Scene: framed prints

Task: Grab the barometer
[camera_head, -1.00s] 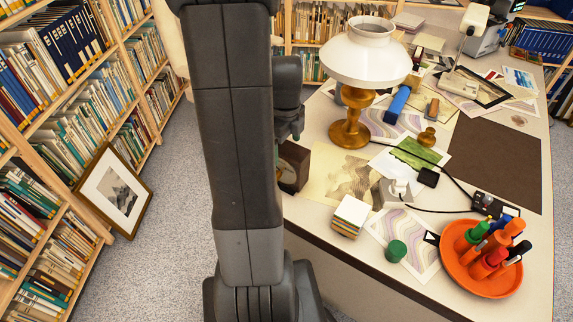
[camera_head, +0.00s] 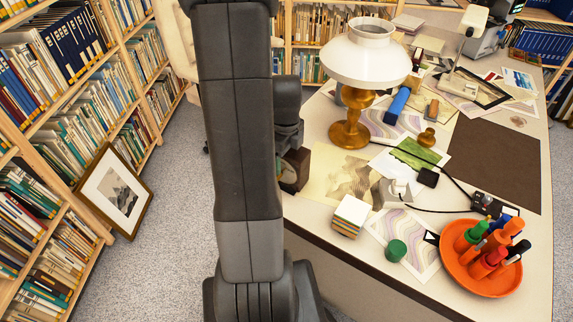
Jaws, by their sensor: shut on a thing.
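The barometer (camera_head: 299,168) appears to be the small dark brown box at the table's left edge, just right of my arm. The fingertips are small and mostly hidden, so the exact grip is unclear.
Bookshelves and a leaning framed print (camera_head: 114,191) line the left.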

